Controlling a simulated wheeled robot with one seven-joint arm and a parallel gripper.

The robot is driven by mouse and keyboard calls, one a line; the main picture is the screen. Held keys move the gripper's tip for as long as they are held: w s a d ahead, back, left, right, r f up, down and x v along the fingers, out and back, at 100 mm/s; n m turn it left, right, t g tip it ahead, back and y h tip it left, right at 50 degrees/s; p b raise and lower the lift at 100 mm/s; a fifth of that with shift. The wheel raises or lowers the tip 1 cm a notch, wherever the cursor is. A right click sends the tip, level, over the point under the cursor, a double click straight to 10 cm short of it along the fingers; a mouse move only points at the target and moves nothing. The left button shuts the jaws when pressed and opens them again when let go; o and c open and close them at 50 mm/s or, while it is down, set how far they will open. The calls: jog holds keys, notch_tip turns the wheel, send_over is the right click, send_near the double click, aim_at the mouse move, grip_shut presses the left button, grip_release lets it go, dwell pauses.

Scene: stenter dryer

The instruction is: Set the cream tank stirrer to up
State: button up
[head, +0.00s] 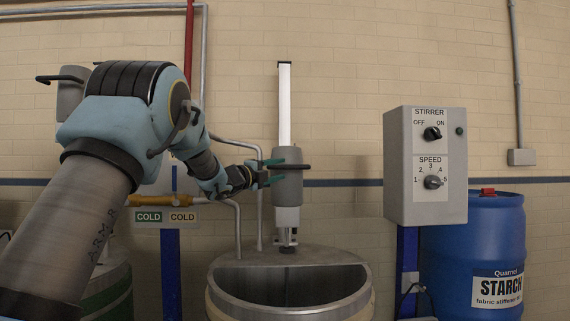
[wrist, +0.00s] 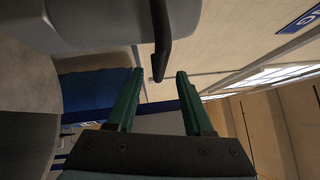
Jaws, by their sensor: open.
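The tank (head: 290,257) stands in the lower middle of the head view, its beige body cut off by the bottom edge. Its stirrer, a grey cylinder (head: 288,188), sits low on a white upright rail (head: 285,105), with much rail bare above it. A dark bar handle (head: 298,167) sticks out from the stirrer. My gripper (head: 267,170) is open beside the stirrer's left side at handle height. In the wrist view, the black handle (wrist: 161,40) reaches down with its end between the green fingertips (wrist: 160,74); I see gaps on both sides.
A grey control box (head: 425,165) with stirrer and speed knobs stands right of the tank. A blue starch drum (head: 470,245) is behind it. A second stirrer (head: 71,92) and a tank (head: 107,292) are partly hidden by my arm. Pipes run behind the tank.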

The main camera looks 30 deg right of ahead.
aim_at(286, 168)
jog(key=shift+p+x, duration=0.95)
jog(key=shift+x, duration=1.8)
jog(key=shift+s, duration=0.1)
jog(key=shift+c, duration=0.4)
grip_shut()
jog(key=shift+f, duration=0.1)
